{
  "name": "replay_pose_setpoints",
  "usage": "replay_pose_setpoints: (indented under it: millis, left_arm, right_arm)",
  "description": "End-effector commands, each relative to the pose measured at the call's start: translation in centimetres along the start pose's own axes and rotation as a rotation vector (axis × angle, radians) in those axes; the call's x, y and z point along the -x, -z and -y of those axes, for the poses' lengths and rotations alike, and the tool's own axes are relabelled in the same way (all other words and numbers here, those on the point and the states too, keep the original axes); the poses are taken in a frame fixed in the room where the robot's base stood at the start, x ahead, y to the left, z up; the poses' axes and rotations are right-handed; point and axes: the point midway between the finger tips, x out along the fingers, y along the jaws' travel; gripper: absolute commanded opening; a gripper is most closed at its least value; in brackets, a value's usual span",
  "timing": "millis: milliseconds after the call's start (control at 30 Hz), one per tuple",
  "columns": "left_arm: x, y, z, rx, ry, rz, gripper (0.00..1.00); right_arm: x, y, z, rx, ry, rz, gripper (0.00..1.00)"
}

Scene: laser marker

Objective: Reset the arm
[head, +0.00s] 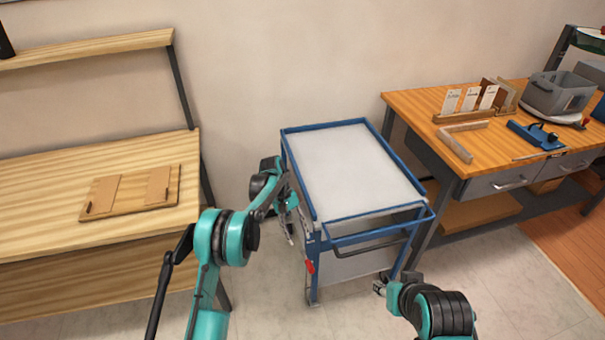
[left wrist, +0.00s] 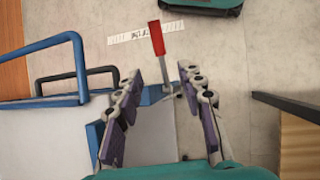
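My left gripper (head: 289,228) hangs beside the left side of a blue-framed cart (head: 432,212). In the left wrist view its two fingers (left wrist: 163,92) are apart with nothing held between them. A red handle (head: 310,267) is on the cart's near left corner, below the gripper. The handle (left wrist: 157,38) also shows beyond the fingertips in the left wrist view. My right gripper (head: 380,286) is low at the front right of the cart, small in view, and its opening cannot be made out.
The cart's grey top (head: 355,170) is empty. A wooden table (head: 50,215) with a flat wooden board (head: 130,192) stands left. A workbench (head: 415,105) with a grey bin (head: 556,93), a blue tool (head: 537,135) and wooden pieces stands right. Floor shows in front of the cart.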

Motion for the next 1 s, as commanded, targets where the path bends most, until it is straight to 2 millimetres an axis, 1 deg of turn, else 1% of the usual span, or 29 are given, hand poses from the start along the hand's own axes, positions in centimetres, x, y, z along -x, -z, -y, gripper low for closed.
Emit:
replay_pose_setpoints:
  millis: [100, 167, 267, 367, 400, 500, 567, 600, 667, 700, 833, 900, 1000]
  left_arm:
    - [0.1, -0.1, 0.0, 0.0, 0.0, -0.002, 0.39]
    - [0.6, -0.3, 0.0, -0.002, -0.001, -0.01, 0.39]
    - [2.5, -1.4, 0.0, -0.012, -0.007, -0.047, 0.39]
    - [5.5, -3.4, 0.2, -0.032, -0.016, -0.115, 0.39]
    - [6.9, -4.4, 0.4, -0.043, -0.019, -0.149, 0.39]
    - [9.9, -7.1, 1.1, -0.071, -0.023, -0.235, 0.39]
    - [11.5, -8.8, 1.7, -0.09, -0.024, -0.288, 0.39]
    - [12.4, -10.0, 2.2, -0.101, -0.023, -0.323, 0.39]
    - [13.7, -11.8, 3.0, -0.12, -0.021, -0.374, 0.39]
    - [14.4, -13.1, 3.6, -0.134, -0.018, -0.409, 0.39]
    - [16.0, -17.0, 5.8, -0.177, -0.007, -0.523, 0.39]
    - [16.5, -19.2, 7.1, -0.201, 0.003, -0.583, 0.39]
    - [16.6, -22.0, 9.2, -0.238, 0.02, -0.67, 0.39]
  right_arm:
    - [0.0, 0.0, 0.0, 0.0, 0.0, 0.0, 0.4]
    - [0.0, 0.0, 0.0, 0.0, 0.0, 0.0, 0.4]
    - [0.0, 0.0, 0.0, 0.0, 0.0, 0.0, 0.4]
    - [0.0, 0.0, 0.0, 0.0, 0.0, 0.0, 0.4]
    - [0.0, 0.0, 0.0, 0.0, 0.0, 0.0, 0.4]
    - [0.0, 0.0, 0.0, 0.0, 0.0, 0.0, 0.4]
    - [0.0, 0.0, 0.0, 0.0, 0.0, 0.0, 0.4]
    - [0.0, 0.0, 0.0, 0.0, 0.0, 0.0, 0.4]
    - [0.0, 0.0, 0.0, 0.0, 0.0, 0.0, 0.4]
    - [0.0, 0.0, 0.0, 0.0, 0.0, 0.0, 0.4]
    - [0.0, 0.0, 0.0, 0.0, 0.0, 0.0, 0.4]
    - [0.0, 0.0, 0.0, 0.0, 0.0, 0.0, 0.4]
    - [0.0, 0.0, 0.0, 0.0, 0.0, 0.0, 0.4]
